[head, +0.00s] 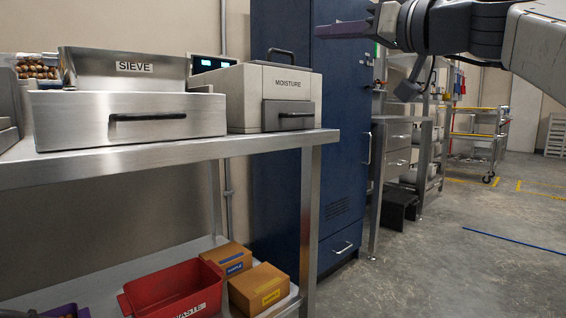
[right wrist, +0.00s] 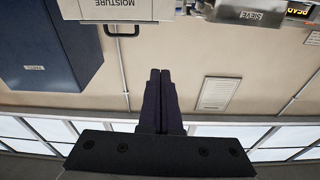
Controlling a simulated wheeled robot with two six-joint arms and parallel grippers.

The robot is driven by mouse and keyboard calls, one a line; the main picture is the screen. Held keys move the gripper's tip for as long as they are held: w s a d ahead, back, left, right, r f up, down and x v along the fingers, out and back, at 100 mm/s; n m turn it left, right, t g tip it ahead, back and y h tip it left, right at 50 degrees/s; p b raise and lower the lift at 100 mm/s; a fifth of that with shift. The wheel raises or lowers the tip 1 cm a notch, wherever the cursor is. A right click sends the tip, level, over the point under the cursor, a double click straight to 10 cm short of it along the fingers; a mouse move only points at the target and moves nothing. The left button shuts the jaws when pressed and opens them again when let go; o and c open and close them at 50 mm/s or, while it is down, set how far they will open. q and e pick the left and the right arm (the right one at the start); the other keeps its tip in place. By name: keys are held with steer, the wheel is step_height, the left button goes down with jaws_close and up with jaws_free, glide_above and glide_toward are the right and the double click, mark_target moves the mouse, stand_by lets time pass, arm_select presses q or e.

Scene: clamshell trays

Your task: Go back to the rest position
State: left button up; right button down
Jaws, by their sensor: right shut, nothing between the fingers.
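My right gripper (head: 345,30) is at the top of the head view, on an arm that comes in from the upper right. It is held in the air in front of the blue cabinet, above and right of the steel bench. In the right wrist view its two dark fingers (right wrist: 160,100) lie together with nothing between them. That view is upside down. My left gripper is not in the head view.
A steel bench (head: 240,146) on the left bears the SIEVE unit (head: 75,117) and the MOISTURE unit (head: 245,92). Its lower shelf holds a red bin (head: 160,292) and orange boxes (head: 258,286). A blue cabinet (head: 340,120) stands behind. The floor (head: 450,270) at right is clear.

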steer(key=s+a+f+m+g+h+p, duration=0.1)
steer(key=s+a+f+g+h+p, duration=0.2)
steer(key=f, duration=0.4)
steer(key=s+a+f+g+p, duration=0.1)
steer(key=a+f+g+p, duration=0.25)
steer(key=f, duration=0.45)
steer(key=s+a+f+m+g+h+p, duration=0.1)
steer(key=s+a+f+g+h+p, duration=0.15)
steer(key=a+f+p, duration=0.35)
steer(key=s+d+f+n+g+h+p, duration=0.1)
steer(key=s+d+f+g+h+p, duration=0.3)
steer(key=s+f, duration=0.5)
steer(key=s+d+f+n+g+h+p, duration=0.1)
steer(key=s+d+f+h+p, duration=0.2)
steer(key=s+d+f, duration=0.55)
steer(key=s+a+r+p, duration=0.1)
steer(key=r+p, duration=1.7)
steer(key=r, duration=0.1)
steer(key=s+a+r+p, duration=0.1)
steer(key=a+r+p, duration=0.1)
steer(key=r+p, duration=1.7)
steer(key=shift+r, duration=0.2)
steer(key=shift+a, duration=0.1)
